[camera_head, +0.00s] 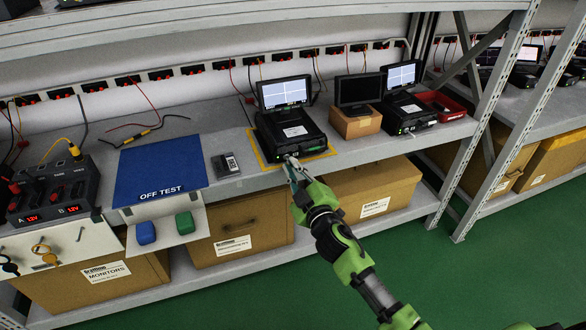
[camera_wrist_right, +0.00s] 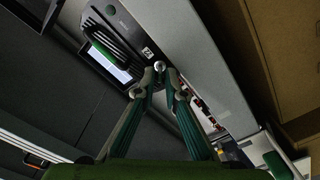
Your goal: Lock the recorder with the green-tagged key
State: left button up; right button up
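The recorder (camera_head: 290,130) is a black box with a lit screen, standing on a yellow-marked spot on the bench. My right gripper (camera_head: 290,162) is at its front face, at the lower left. In the right wrist view its fingertips (camera_wrist_right: 164,76) are close together, right at a small round silver part (camera_wrist_right: 160,66) on the recorder's front (camera_wrist_right: 190,45). Whether this part is the lock or a held key is unclear. No green tag can be made out at the fingertips. A yellow-tagged key (camera_head: 44,254) and a black-tagged key (camera_head: 9,264) hang at the left. My left gripper is out of view.
A blue OFF TEST mat (camera_head: 160,170) and a small grey device (camera_head: 225,164) lie left of the recorder. A dark monitor on a carton (camera_head: 355,122) and another recorder (camera_head: 405,115) stand to its right. Boxes (camera_head: 235,225) fill the shelf below.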

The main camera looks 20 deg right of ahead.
jog(key=s, duration=1.2)
jog(key=shift+d, duration=0.3)
